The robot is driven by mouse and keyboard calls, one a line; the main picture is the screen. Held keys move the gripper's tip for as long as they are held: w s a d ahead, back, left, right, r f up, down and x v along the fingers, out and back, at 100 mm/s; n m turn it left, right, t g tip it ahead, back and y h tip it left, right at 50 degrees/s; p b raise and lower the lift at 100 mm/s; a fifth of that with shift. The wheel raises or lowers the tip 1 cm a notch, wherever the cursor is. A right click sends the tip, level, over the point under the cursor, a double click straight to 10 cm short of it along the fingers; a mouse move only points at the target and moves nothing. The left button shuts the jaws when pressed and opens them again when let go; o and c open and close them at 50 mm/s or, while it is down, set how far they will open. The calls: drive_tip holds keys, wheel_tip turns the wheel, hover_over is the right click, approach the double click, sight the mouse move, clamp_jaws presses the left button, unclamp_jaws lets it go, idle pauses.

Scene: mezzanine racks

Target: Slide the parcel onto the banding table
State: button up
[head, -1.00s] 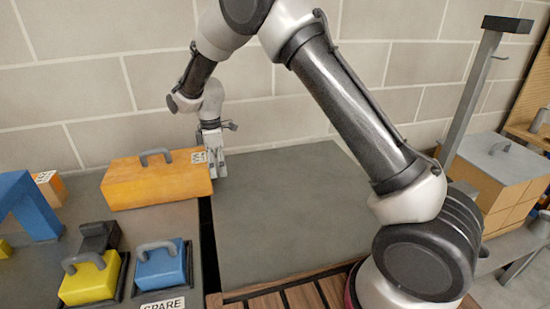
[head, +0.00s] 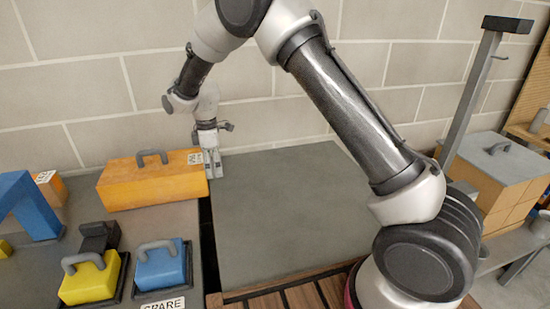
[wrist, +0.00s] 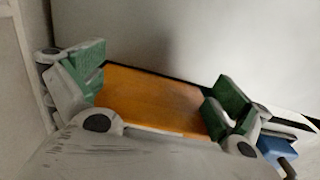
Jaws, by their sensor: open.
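The parcel is probably the long orange box (head: 150,185) with a grey handle and a white label, lying on the left grey surface. Its right end is close to the dark gap. A bare grey table (head: 285,210), which may be the banding table, lies across the gap to the right. My gripper (head: 213,170) points down at the parcel's right end. In the wrist view my gripper (wrist: 160,95) is open, with green pads spread wide and the orange parcel (wrist: 150,100) showing between and beyond them. I cannot tell whether it touches the parcel.
A yellow block (head: 88,285) and a blue block (head: 160,270) with handles stand front left, by a SPARE label (head: 163,303). A blue arch (head: 28,205) and a small orange box (head: 50,188) are further left. A block wall (head: 90,90) closes the back. A grey post (head: 475,95) stands right.

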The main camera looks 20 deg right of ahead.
drive_tip(key=shift+a, duration=0.4)
drive_tip(key=shift+d, duration=0.15)
drive_tip(key=shift+d, duration=1.35)
wheel_tip(320, 180, up, 13)
drive_tip(key=f, duration=0.4)
drive_tip(key=a+f, duration=0.1)
drive_tip(key=f, duration=0.4)
drive_tip(key=a+f, duration=0.1)
drive_tip(key=f, duration=0.3)
drive_tip(key=shift+f, duration=0.15)
idle(0.4)
